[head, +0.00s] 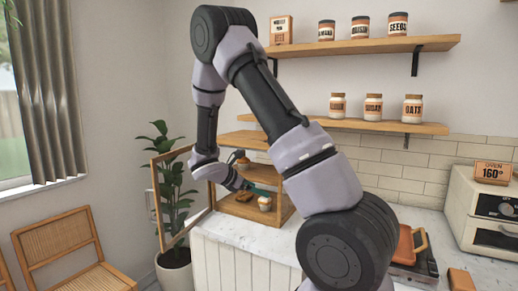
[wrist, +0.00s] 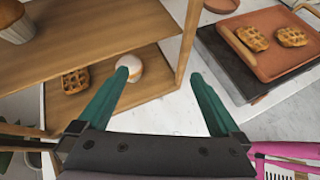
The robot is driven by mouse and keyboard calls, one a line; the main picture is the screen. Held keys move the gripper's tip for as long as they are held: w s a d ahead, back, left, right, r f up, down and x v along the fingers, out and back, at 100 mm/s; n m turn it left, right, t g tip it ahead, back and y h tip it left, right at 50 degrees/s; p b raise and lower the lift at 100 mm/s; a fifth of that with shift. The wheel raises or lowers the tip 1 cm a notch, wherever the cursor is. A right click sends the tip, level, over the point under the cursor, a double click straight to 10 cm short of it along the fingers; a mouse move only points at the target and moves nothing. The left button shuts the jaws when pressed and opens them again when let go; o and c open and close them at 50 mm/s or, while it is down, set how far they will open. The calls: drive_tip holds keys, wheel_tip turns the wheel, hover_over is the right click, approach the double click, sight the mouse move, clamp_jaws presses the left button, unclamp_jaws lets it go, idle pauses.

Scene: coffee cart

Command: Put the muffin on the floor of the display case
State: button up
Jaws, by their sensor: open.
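The wooden display case (head: 282,205) stands on the counter with its framed door swung open to the left. My gripper (wrist: 160,72) is open. Its left finger overlaps that item; I cannot tell if they touch. The right finger is outside the case's corner post. Another muffin (wrist: 14,24) sits on the upper shelf.
A waffle (wrist: 75,80) lies on the case floor left of the pale item. The case's corner post (wrist: 188,40) stands between my fingers. A tray (wrist: 280,62) with two waffles is to the right. Bare counter (wrist: 165,115) lies under my gripper.

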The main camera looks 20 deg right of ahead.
drive_tip(key=s+a+r+m+t+y, duration=0.1)
drive_tip(key=s+a+r+m+y, duration=0.2)
drive_tip(key=s+r+m, duration=0.5)
drive_tip(key=s+a+r+m+t+y, duration=0.1)
drive_tip(key=s+a+r+m+y, duration=0.2)
drive_tip(key=s+r+m+y, duration=0.2)
drive_tip(key=s+a+r+m+t+y, duration=0.2)
drive_tip(key=s+r+m+y, duration=0.3)
drive_tip(key=s+r+m, duration=0.6)
drive_tip(key=shift+s+a+r, duration=0.55)
drive_tip(key=shift+s+r, duration=0.1)
drive_tip(key=shift+s, duration=0.35)
